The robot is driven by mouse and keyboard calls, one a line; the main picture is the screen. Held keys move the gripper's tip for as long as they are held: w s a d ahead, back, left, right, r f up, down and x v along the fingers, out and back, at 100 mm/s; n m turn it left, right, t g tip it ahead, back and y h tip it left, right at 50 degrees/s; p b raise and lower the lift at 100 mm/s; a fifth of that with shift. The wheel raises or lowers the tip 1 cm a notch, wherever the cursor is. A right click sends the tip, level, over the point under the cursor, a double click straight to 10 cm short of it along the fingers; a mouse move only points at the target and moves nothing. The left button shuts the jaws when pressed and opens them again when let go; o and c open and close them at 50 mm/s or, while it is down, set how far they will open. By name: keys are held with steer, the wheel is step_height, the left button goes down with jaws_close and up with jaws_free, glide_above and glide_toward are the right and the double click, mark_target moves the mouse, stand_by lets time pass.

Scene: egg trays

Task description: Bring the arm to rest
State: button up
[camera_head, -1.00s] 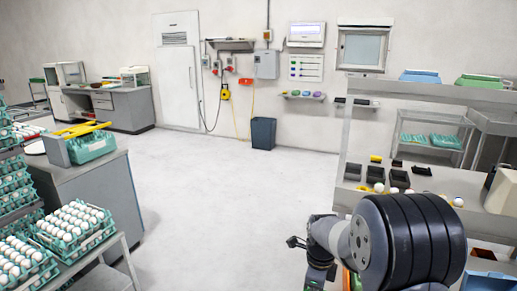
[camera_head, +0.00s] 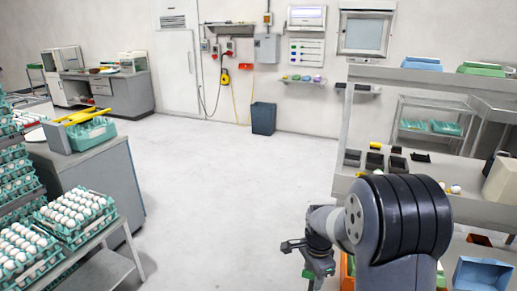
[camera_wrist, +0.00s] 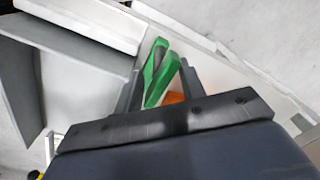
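My gripper (camera_head: 300,262) hangs at the end of my folded arm, in the lower right of the head view, left of the shelf unit.
A shelf unit (camera_head: 470,88) with dark trays and eggs stands close on the right, with a blue bin (camera_head: 484,274) low down. Egg trays (camera_head: 75,218) sit on a rack at left. The middle floor (camera_head: 235,190) is clear; a dark bin (camera_head: 263,118) stands by the wall.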

steer(key=shift+n, duration=1.1)
